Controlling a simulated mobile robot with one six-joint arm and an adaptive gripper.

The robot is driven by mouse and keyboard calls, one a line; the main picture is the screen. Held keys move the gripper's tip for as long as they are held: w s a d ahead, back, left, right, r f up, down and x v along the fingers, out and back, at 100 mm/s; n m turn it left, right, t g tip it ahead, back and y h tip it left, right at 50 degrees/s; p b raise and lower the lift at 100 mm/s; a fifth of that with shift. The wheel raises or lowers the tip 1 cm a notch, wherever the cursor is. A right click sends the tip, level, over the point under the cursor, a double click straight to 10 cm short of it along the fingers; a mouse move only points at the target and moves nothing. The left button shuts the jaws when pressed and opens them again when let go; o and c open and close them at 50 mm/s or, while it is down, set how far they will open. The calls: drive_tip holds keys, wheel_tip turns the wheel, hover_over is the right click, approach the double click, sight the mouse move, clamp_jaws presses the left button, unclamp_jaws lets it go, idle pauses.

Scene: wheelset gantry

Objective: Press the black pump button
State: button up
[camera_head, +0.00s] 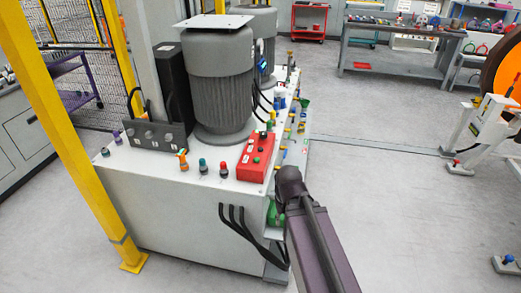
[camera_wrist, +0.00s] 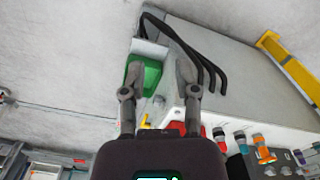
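The red control box (camera_head: 256,157) sits on the right front corner of the white pump cabinet top, with several small buttons on it. I cannot clearly pick out a black button among them. In the wrist view the red box (camera_wrist: 182,127) is mostly hidden behind my gripper body. My gripper (camera_wrist: 160,64) is open and empty, its two fingers apart over the cabinet's side by a green tray (camera_wrist: 150,76). In the head view my dark arm reaches up from the bottom, in front of the cabinet's right edge; the fingers cannot be made out there.
A red knob (camera_head: 223,169), a teal knob (camera_head: 203,165) and an orange valve (camera_head: 183,160) stand left of the red box. A large grey motor (camera_head: 220,80) rises behind. Black hoses (camera_head: 237,222) hang down the front. A yellow post (camera_head: 75,140) stands left.

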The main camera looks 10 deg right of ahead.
clamp_jaws()
idle(1.1)
